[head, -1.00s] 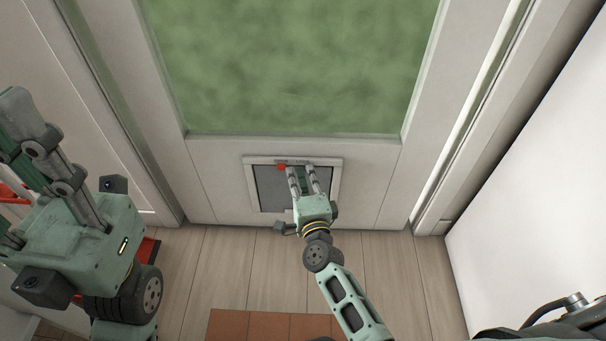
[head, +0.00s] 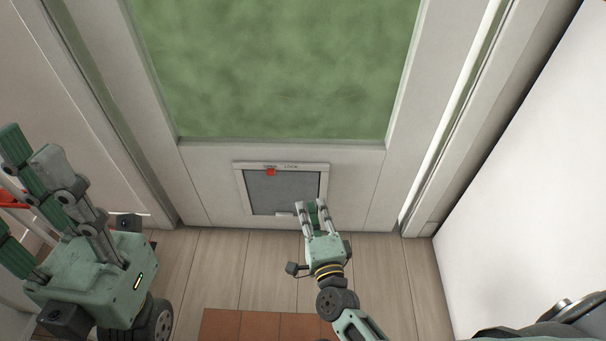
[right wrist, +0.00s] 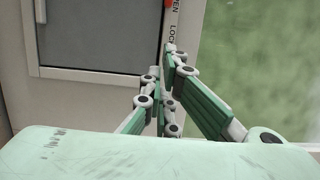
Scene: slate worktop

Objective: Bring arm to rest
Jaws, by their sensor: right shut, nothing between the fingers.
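My right gripper (head: 314,205) is shut and empty. In the head view it is just in front of the lower right corner of the pet flap (head: 284,190), a grey panel in a white frame low in the door. The right wrist view also shows the gripper (right wrist: 168,62) with the grey flap (right wrist: 98,30) beside it. A red slider (head: 270,172) sits at the left end of the lock strip, under the word that reads as open. My left gripper (head: 52,170) is raised at the left, fingers pointing up; its jaw state is unclear.
The white door (head: 360,175) has a large green-tinted pane (head: 275,65) above the flap. Wooden floor (head: 230,265) lies below, with a terracotta mat (head: 255,325) at the bottom. A white wall (head: 530,170) bounds the right side. Something red (head: 12,206) shows behind my left arm.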

